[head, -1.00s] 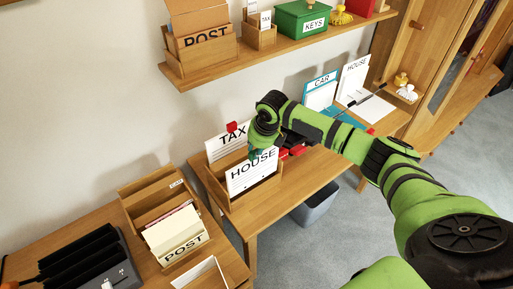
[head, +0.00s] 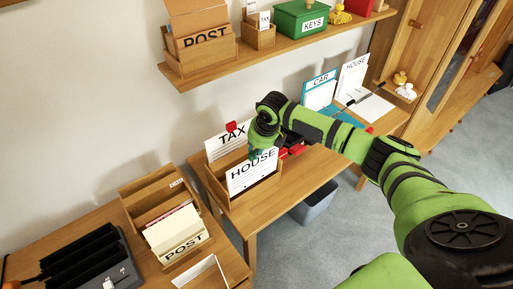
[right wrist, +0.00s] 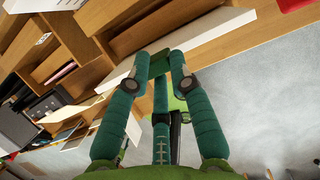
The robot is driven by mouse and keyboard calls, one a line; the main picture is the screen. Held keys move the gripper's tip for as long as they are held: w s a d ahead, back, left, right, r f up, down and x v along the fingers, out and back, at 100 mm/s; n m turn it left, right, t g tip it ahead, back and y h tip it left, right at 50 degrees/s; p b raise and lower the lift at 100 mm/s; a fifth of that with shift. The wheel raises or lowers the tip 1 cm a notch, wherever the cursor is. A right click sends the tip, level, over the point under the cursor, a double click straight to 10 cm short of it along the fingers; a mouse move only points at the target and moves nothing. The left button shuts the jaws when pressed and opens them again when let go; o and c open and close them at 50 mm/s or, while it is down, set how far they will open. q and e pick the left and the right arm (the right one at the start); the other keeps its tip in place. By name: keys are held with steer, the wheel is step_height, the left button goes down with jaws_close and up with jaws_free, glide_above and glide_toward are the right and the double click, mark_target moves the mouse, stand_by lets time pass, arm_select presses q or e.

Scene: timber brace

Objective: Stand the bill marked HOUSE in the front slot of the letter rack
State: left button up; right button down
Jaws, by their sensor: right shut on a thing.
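The bill marked HOUSE (head: 251,175) is a white card, upright and slightly tilted at the front of the wooden letter rack (head: 217,187). My right gripper (head: 259,153) is shut on its top edge; the green fingers (right wrist: 160,62) show close together in the right wrist view. The bill's lower edge is at the rack's low front wall; I cannot tell whether it rests on the slot floor. The card marked TAX (head: 229,141), with a red tag, stands behind it in the rack. My left gripper is not in view.
A wooden POST box (head: 205,246) with envelopes stands at front left, beside a black sorter (head: 85,262). A blue CAR folder (head: 320,92) and another HOUSE sheet (head: 354,76) stand at the back right. A shelf (head: 275,45) runs above, and a grey bin (head: 315,204) is below.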

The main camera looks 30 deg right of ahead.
mark_target(256, 162)
stand_by(0.5)
steer(key=shift+f+b, duration=1.95)
steer(key=shift+f, duration=0.95)
steer(key=c, duration=0.6)
jaws_free()
steer(key=shift+o, duration=0.2)
steer(key=shift+r, duration=0.1)
